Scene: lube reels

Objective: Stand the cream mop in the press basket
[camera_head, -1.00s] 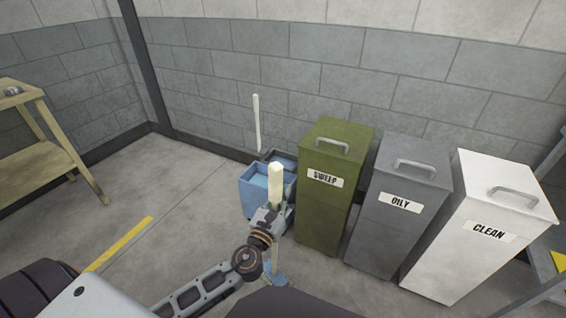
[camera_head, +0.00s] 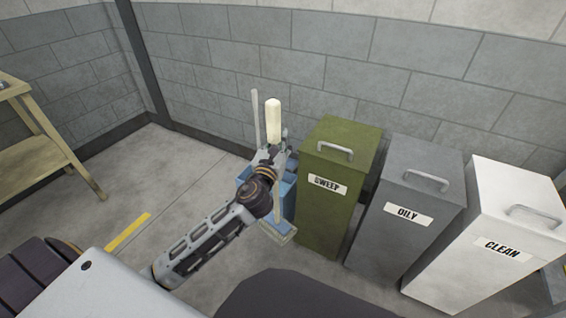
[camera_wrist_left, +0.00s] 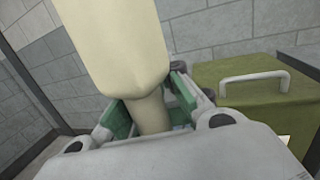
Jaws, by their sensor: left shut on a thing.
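The cream mop shows in the head view as a thick cream grip (camera_head: 273,121) standing roughly upright, with a thinner shaft below it. My left gripper (camera_head: 277,152) is shut on the mop just below this grip. The left wrist view shows the cream grip (camera_wrist_left: 118,45) up close, rising out between the green-padded fingers (camera_wrist_left: 150,118). The blue bucket (camera_head: 287,201) stands behind and below my left gripper, mostly hidden by it and the arm. My right gripper is out of view.
A thin pale pole (camera_head: 256,118) stands behind the mop. The green SWEEP bin (camera_head: 330,215) is close on the right, then the grey OILY bin (camera_head: 400,240) and white CLEAN bin (camera_head: 475,265). A wooden table (camera_head: 45,150) stands far left; the floor between is clear.

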